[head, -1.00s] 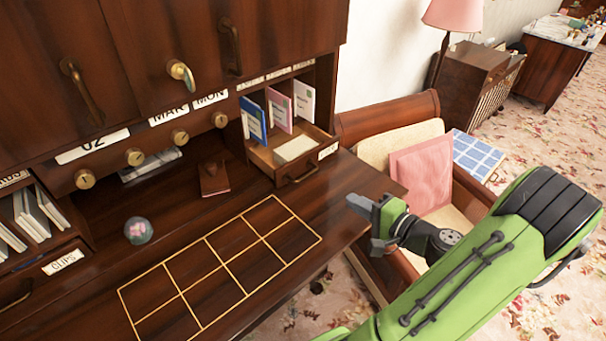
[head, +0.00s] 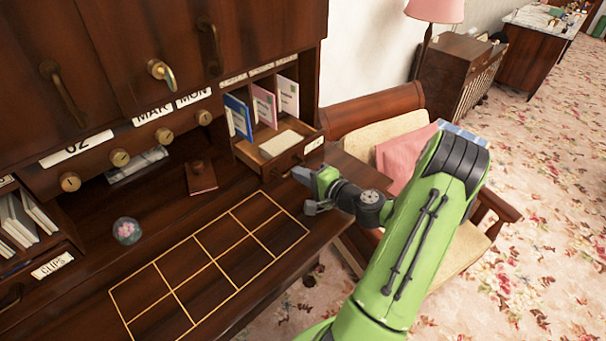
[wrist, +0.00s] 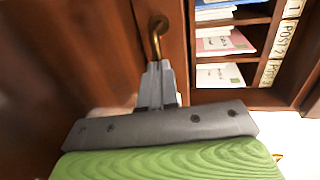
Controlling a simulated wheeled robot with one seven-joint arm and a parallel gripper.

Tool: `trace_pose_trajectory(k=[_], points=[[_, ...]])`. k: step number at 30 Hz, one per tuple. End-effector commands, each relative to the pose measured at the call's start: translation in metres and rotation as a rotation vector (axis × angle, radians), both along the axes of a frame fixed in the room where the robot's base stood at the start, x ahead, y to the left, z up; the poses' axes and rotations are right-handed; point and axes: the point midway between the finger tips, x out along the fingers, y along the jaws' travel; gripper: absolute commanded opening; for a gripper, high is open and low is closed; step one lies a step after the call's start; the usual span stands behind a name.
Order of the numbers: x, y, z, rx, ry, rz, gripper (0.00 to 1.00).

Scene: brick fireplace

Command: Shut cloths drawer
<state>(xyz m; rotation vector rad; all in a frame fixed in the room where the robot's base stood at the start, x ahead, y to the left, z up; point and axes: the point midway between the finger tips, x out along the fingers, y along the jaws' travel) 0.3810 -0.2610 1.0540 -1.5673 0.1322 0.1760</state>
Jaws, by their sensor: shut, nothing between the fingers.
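An open wooden drawer (head: 277,155) juts out under the card slots at the right of the desk. A pale flat piece (head: 282,143) lies in it. Its front has a handle and a white label (head: 314,145) too small to read. My gripper (head: 302,177) is shut and empty, just in front of and below the drawer front in the head view. In the wrist view my closed fingertips (wrist: 158,68) point at a brass handle (wrist: 157,36) on dark wood, very close to it. Whether they touch cannot be told.
Slots above the drawer hold blue, pink and white cards (head: 264,106). The desktop (head: 235,230) with its gold grid is mostly clear; a glass ball (head: 126,231) stands at its left. A cushioned chair (head: 372,108) stands close on the right, behind my arm.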

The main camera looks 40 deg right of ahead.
Motion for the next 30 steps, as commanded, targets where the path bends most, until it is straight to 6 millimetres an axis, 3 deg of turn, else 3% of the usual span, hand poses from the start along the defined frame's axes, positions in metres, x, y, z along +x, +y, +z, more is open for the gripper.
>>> trace_pose_trajectory(k=[8,15,21,30], points=[[0.010,0.001,0.000,-0.002,0.002,0.004,0.00],[0.072,0.004,0.002,-0.004,0.000,0.009,0.00],[0.110,0.003,0.001,-0.003,-0.001,0.003,0.00],[0.118,0.004,0.001,-0.001,-0.004,0.000,0.00]])
